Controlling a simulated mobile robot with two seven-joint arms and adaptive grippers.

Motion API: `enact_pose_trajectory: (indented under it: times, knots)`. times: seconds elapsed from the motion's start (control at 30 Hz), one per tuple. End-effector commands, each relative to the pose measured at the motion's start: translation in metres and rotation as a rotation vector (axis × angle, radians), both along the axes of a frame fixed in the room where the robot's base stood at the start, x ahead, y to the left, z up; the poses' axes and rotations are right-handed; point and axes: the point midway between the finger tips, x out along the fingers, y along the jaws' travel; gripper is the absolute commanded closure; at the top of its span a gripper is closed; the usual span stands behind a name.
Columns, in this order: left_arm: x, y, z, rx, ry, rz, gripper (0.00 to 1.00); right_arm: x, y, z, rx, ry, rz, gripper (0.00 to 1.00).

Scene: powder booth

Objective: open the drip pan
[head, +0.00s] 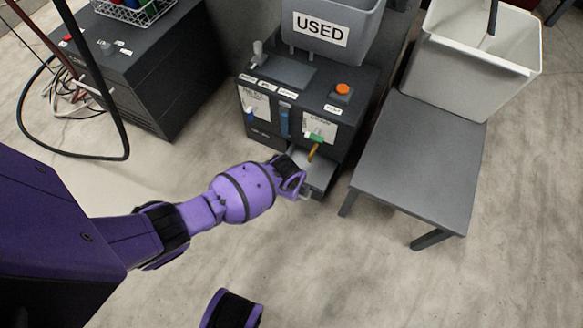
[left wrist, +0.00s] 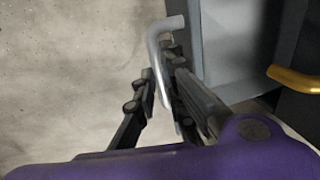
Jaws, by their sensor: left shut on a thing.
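The drip pan (head: 322,169) is a light grey tray at the bottom front of the dark machine (head: 352,112). It sticks out of the machine's front by some length. In the left wrist view its bent silver handle (left wrist: 158,42) stands between the fingers. My left gripper (head: 299,186) is shut on this handle; the left wrist view shows the two dark fingers (left wrist: 163,95) on either side of it. My wrist and fingers hide part of the pan's near side in the head view. My right gripper is not in view.
A grey stool (head: 418,160) with a white bin (head: 475,60) stands close right of the machine. A brass spout (head: 312,152) hangs above the pan. A "USED" bin (head: 330,25) is behind. A dark cabinet (head: 150,75) with cables is left. The floor in front is clear.

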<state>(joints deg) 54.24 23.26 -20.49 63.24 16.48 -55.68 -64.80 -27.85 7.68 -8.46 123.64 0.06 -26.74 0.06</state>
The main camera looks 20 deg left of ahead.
Motion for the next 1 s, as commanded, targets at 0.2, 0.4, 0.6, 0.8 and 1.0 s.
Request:
enact_pose_trajectory:
  times: [0.2, 0.4, 0.6, 0.8, 1.0]
  knots:
    - [-0.032, 0.001, 0.003, 0.000, 0.004, 0.000, 1.00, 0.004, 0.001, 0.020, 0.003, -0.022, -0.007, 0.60]
    - [-0.040, 0.001, 0.000, -0.001, 0.002, 0.001, 1.00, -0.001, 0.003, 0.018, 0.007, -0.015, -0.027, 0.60]
    - [-0.040, 0.001, -0.001, -0.001, 0.003, 0.001, 0.82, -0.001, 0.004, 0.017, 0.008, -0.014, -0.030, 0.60]
    - [-0.040, 0.001, -0.001, 0.000, 0.002, 0.000, 0.73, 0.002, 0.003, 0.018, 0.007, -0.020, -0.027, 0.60]
    - [-0.039, 0.001, 0.000, 0.000, 0.002, 0.000, 0.73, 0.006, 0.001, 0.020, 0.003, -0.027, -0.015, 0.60]
